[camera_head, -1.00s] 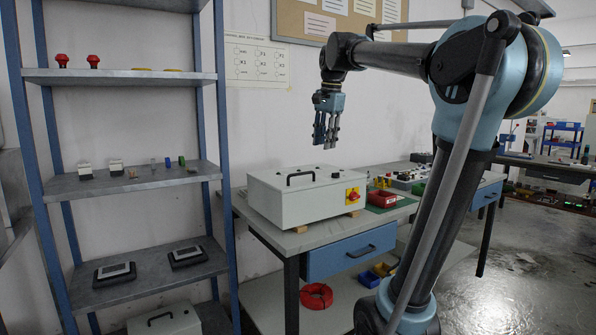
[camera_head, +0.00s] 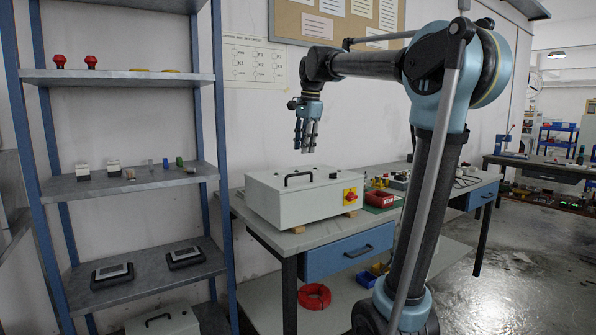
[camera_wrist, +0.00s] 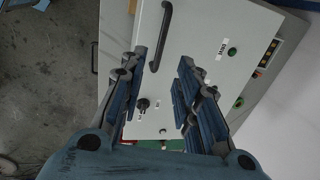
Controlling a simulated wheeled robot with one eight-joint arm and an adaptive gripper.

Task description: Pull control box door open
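The control box (camera_head: 300,205) is a pale grey box lying on the workbench with its door facing up. A black bar handle (camera_head: 300,178) stands on the door near its far left. The door is shut. My gripper (camera_head: 305,148) is above the box, apart from it, with its fingers pointing down. In the wrist view my gripper (camera_wrist: 163,62) is open and empty. The handle (camera_wrist: 163,36) shows there at the top, beyond the fingertips. A black knob (camera_wrist: 143,104) on the door (camera_wrist: 205,30) shows between the fingers.
A red and yellow switch (camera_head: 350,194) is on the box's right side. A red bin (camera_head: 380,199) stands right of the box on the bench (camera_head: 285,240). A shelf rack (camera_head: 215,120) stands close on the left. The wall is behind.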

